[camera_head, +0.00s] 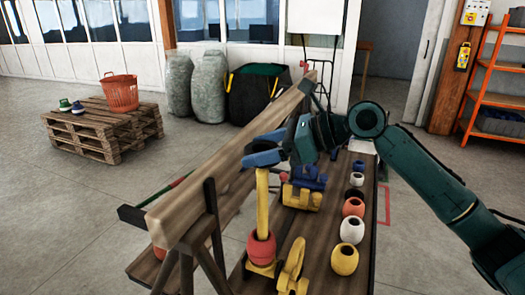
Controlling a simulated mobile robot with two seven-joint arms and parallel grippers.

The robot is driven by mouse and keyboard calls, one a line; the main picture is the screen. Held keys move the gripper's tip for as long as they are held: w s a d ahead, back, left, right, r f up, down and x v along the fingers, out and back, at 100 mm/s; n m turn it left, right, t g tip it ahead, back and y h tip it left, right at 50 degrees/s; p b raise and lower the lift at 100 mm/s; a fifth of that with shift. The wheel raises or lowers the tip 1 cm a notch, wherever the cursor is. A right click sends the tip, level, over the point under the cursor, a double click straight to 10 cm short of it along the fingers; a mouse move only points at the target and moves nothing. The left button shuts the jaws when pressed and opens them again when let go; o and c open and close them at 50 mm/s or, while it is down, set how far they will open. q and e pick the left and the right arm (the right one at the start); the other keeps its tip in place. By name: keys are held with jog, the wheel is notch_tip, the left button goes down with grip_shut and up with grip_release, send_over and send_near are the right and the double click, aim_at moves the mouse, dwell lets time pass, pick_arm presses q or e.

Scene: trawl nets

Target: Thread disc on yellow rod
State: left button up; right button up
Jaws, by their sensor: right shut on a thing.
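A yellow rod (262,205) stands upright on a yellow base at the front of the bench. A red disc (261,248) sits around its lower end. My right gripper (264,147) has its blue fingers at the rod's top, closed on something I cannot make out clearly. The fingers overlap the rod's top, so I cannot tell whether they touch it. More discs stand in a row on the bench's right: yellow (344,261), white (351,229), red (353,207) and several farther back. My left gripper is not in view.
A long wooden beam (230,160) runs diagonally beside the rod on its left. The wooden bench (318,262) has bare room between these and the disc row.

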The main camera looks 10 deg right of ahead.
jog(key=shift+f, duration=1.6)
jog(key=o, duration=1.1)
jog(key=shift+c, duration=0.2)
jog(key=b+v, duration=0.1)
jog(key=v, duration=1.2)
